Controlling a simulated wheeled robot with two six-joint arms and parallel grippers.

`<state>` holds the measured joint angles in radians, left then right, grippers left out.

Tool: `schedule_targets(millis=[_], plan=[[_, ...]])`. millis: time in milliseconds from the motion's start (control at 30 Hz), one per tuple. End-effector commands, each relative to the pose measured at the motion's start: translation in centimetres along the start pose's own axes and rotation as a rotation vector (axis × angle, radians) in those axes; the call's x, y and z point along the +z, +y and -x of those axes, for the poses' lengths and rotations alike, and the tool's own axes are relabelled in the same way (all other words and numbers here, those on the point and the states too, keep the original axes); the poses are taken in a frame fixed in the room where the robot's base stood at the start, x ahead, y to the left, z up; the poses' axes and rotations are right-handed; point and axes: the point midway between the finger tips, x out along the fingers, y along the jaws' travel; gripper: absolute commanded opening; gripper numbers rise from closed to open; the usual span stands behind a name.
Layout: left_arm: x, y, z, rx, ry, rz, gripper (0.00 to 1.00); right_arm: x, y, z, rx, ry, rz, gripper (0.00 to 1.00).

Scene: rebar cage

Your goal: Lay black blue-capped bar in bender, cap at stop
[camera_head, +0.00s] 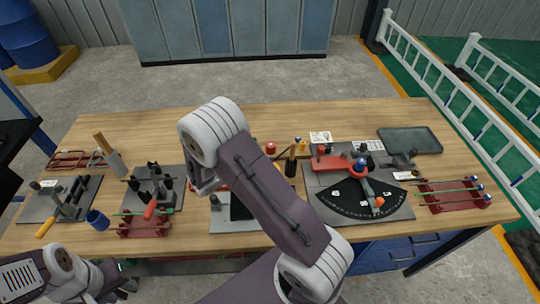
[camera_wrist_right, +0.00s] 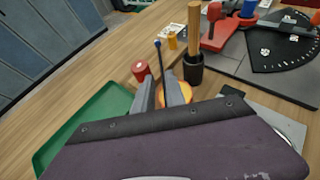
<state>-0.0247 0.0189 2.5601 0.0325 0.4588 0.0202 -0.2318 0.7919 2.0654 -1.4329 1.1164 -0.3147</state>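The bender is right of centre in the head view, with a black fan-shaped scale plate (camera_head: 360,197), a red block (camera_head: 332,163) and a blue-topped pivot. My right arm crosses the middle of that view and hides its own gripper. In the right wrist view my right gripper (camera_wrist_right: 163,92) has its fingers close together on the black blue-capped bar (camera_wrist_right: 159,62). The bar sticks up from between them, cap end away from the camera; its lower part is hidden. My left gripper (camera_head: 118,283) is low at the left, off the table's front edge; its fingers are unclear.
A black cup (camera_head: 291,168) with a wooden handle stands left of the bender, near a red item (camera_head: 270,147). A green tray (camera_wrist_right: 90,125) shows in the wrist view. A red rack (camera_head: 453,196) with blue-capped green bars is at right. More tools fill the table's left.

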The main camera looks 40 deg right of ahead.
Motion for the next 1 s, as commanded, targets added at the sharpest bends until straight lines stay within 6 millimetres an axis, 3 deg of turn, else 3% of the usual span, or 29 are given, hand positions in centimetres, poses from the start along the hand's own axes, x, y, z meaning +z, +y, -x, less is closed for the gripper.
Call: schedule_targets(millis=[167, 267, 333, 400, 500, 600, 700, 800, 1000], plan=[[0.0, 0.0, 0.0, 0.000, 0.000, 0.000, 0.36, 0.0, -0.1, 0.6, -0.002, 0.002, 0.000, 0.15], [0.0, 0.0, 0.0, 0.000, 0.000, 0.000, 0.36, -0.1, -2.1, 0.9, -0.067, 0.064, -0.085, 0.15], [0.0, 0.0, 0.0, 0.000, 0.000, 0.000, 0.36, -0.9, -5.8, 2.0, -0.195, 0.188, -0.265, 0.15], [0.0, 0.0, 0.0, 0.000, 0.000, 0.000, 0.36, -2.7, -9.6, 4.5, -0.364, 0.354, -0.531, 0.15], [0.0, 0.0, 0.0, 0.000, 0.000, 0.000, 0.36, -5.4, -12.3, 9.3, -0.592, 0.570, -0.946, 0.15], [0.0, 0.0, 0.0, 0.000, 0.000, 0.000, 0.36, -6.7, -12.2, 13.2, -0.767, 0.724, -1.313, 0.15], [0.0, 0.0, 0.0, 0.000, 0.000, 0.000, 0.36, -6.7, -11.3, 15.3, -0.875, 0.811, -1.560, 0.15], [0.0, 0.0, 0.0, 0.000, 0.000, 0.000, 0.36, -6.6, -10.8, 16.0, -0.923, 0.845, -1.671, 0.15], [0.0, 0.0, 0.0, 0.000, 0.000, 0.000, 0.36, -6.6, -10.8, 16.1, -0.930, 0.848, -1.682, 0.15]])
